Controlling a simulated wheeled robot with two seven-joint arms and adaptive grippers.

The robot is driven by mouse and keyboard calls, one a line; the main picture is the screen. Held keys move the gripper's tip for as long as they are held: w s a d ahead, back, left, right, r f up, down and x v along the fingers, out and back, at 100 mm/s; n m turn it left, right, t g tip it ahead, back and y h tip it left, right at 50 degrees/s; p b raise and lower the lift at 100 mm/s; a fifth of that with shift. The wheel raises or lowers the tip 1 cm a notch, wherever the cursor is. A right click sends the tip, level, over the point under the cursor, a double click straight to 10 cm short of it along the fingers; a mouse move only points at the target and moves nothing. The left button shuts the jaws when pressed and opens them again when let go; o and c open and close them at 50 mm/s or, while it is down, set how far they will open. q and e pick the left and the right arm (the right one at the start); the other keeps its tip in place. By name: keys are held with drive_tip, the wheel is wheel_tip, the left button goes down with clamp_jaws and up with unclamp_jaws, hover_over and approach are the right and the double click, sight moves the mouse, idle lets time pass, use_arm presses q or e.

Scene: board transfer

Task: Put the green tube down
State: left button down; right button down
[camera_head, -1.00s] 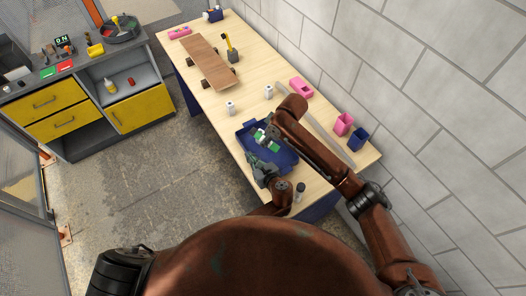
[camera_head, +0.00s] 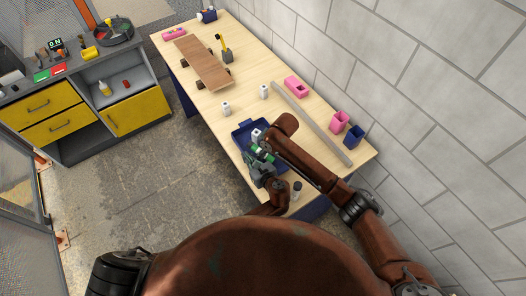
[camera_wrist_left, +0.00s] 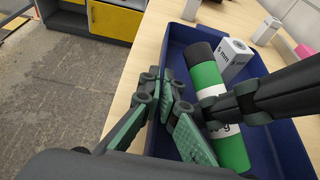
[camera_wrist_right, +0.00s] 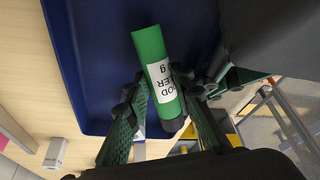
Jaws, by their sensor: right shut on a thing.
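The green tube (camera_head: 262,154) has a white label and a dark end. It shows against the blue tray (camera_head: 240,134); I cannot tell whether it touches the tray floor. In the left wrist view the tube (camera_wrist_left: 203,72) lies aslant, with a dark gripper finger across its middle. My right gripper (camera_wrist_right: 160,95) is shut on the tube, with one finger on each side. My left gripper (camera_head: 262,172) is at the tray's near edge. In the left wrist view the left gripper (camera_wrist_left: 168,88) has its tips close together beside the tube, with nothing between them.
A white block (camera_wrist_left: 236,56) stands in the tray beside the tube. Two white blocks (camera_head: 226,107) (camera_head: 264,91) stand behind the tray.

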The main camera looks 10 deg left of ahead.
drive_tip(key=shift+f, duration=0.15)
drive_tip(key=c, duration=1.9)
unclamp_jaws()
drive_tip(key=shift+c, duration=0.2)
drive_tip(key=v, duration=1.2)
use_arm(q)
drive_tip(key=c, duration=2.1)
unclamp_jaws()
